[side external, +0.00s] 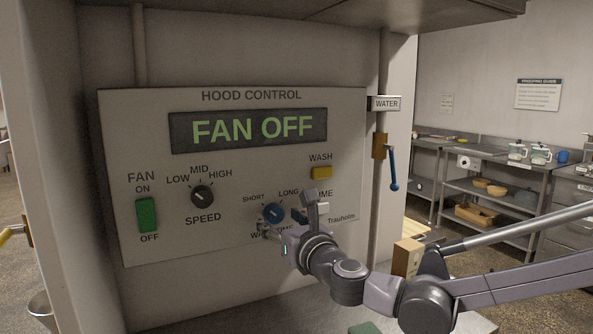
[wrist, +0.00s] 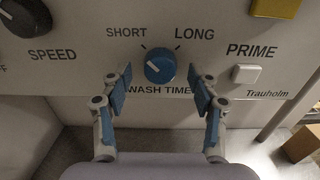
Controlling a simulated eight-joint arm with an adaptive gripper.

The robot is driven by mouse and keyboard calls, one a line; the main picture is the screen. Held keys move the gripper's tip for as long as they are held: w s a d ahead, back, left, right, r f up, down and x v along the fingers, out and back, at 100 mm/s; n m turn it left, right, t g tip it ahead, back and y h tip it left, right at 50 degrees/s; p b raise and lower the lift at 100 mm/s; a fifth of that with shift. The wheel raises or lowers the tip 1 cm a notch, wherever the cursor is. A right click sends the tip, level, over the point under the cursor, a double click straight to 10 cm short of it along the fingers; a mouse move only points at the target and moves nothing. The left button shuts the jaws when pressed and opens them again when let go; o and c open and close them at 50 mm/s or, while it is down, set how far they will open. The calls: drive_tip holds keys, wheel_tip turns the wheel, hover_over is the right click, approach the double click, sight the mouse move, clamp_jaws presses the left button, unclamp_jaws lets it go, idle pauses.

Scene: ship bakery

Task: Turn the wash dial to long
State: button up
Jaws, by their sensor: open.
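The wash time dial (wrist: 160,66) is a round blue knob on the grey hood control panel, between the SHORT and LONG labels. Its white pointer line slants to the upper left, toward SHORT. The dial also shows in the side external view (side external: 273,212), partly crowded by my gripper (side external: 286,214). In the wrist view, my gripper (wrist: 161,88) is open, with one blue-padded finger on each side of the dial and slightly below its centre. Gaps show between the fingers and the dial. I cannot tell whether the fingertips reach the panel's depth.
The white prime button (wrist: 246,74) is close to the right finger. The yellow wash button (side external: 321,173) is above it. The black speed knob (side external: 202,196) and green fan switch (side external: 147,215) are to the left. The display (side external: 250,129) reads FAN OFF. A blue-handled water valve (side external: 393,170) is at right.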

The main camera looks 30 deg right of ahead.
drive_tip(key=shift+w, duration=0.65)
drive_tip(key=c, duration=1.2)
